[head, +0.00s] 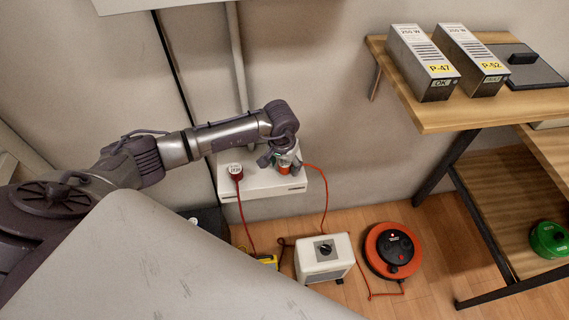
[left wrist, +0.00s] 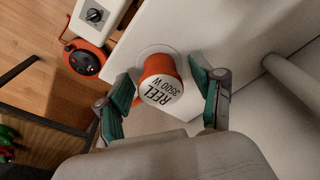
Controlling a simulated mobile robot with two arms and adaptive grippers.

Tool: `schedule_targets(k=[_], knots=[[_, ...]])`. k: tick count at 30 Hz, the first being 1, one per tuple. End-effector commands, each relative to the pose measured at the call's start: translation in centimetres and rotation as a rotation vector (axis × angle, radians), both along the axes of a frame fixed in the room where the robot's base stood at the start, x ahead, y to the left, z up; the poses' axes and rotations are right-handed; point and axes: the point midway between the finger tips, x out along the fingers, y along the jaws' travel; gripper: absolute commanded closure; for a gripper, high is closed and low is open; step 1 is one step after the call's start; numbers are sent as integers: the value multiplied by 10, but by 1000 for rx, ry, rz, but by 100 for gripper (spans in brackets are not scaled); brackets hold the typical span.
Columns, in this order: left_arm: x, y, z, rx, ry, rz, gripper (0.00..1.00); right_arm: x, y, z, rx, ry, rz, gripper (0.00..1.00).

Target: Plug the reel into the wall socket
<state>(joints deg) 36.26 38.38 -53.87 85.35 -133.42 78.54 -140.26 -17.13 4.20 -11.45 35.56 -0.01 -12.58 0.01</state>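The reel's plug (left wrist: 160,84) is orange-red with a white top reading REEL 3500 W. It stands at a round white socket on top of the white wall box (head: 252,183); how deep it sits cannot be told. My left gripper (head: 280,160) is over it, pointing down. In the left wrist view my gripper's fingers (left wrist: 163,88) are spread on either side of the plug, with gaps showing. The orange reel (head: 392,250) with a black centre lies on the floor, and also shows in the left wrist view (left wrist: 85,61). My right gripper is not in view.
A red plug (head: 235,171) with a white top stands at the box's left, its red cord running down. A white unit with a knob (head: 323,258) stands on the floor beside a yellow item (head: 268,261). A wooden table (head: 480,108) holds two power supplies; a green reel (head: 549,239) is below.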

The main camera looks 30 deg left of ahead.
Motion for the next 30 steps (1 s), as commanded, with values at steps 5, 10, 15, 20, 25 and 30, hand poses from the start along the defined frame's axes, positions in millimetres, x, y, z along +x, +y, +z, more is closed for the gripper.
schedule_targets(k=[5,10,15,20,25,30], knots=[[0,0,0,0,1,0,31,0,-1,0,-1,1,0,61],[0,0,4,0,-1,-1,31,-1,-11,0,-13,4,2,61],[-2,0,26,0,-3,-2,31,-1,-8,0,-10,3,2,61],[-5,0,51,1,-3,-2,31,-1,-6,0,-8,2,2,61],[-8,0,71,1,-2,-1,31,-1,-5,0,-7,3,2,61],[-10,0,79,0,1,0,31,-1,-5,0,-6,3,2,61]])
